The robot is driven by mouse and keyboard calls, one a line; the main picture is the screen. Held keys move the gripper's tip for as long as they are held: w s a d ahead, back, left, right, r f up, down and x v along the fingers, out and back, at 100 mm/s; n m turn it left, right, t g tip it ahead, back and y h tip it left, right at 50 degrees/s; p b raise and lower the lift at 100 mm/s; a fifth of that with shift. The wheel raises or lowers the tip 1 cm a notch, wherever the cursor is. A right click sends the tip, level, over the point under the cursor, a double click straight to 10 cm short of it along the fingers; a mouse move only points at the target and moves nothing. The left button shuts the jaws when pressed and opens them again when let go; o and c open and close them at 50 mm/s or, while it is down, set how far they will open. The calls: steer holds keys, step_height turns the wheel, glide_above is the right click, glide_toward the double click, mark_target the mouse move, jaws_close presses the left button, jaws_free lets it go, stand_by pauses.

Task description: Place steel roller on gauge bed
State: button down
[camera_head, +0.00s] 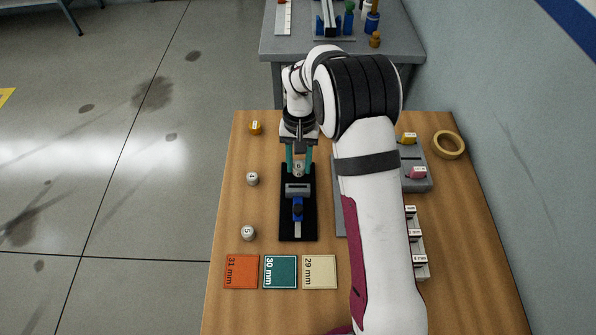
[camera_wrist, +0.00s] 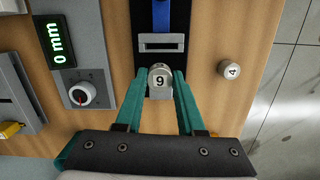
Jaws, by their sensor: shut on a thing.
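A steel roller marked 9 (camera_wrist: 160,78) stands upright between the teal fingers of my gripper (camera_wrist: 161,85). In the head view my gripper (camera_head: 299,164) is shut on this roller (camera_head: 299,169) over the far end of the black gauge bed (camera_head: 298,229). A grey slotted block (camera_head: 298,189) and a blue part sit on the bed just in front of the roller. I cannot tell whether the roller touches the bed. Two other steel rollers (camera_head: 252,178) (camera_head: 248,232) stand on the table left of the bed; one marked 4 (camera_wrist: 229,69) shows in the wrist view.
A green display reading 0 mm (camera_wrist: 62,45) and a white knob (camera_wrist: 81,96) are beside the bed. Orange (camera_head: 241,272), teal (camera_head: 281,272) and cream (camera_head: 320,272) millimetre mats lie in front. My arm hides part of the table.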

mark_target(298, 173)
steer(key=shift+a+f, duration=0.1)
steer(key=shift+f, duration=1.9)
steer(key=c, duration=0.5)
jaws_free()
steer(key=shift+f, duration=0.15)
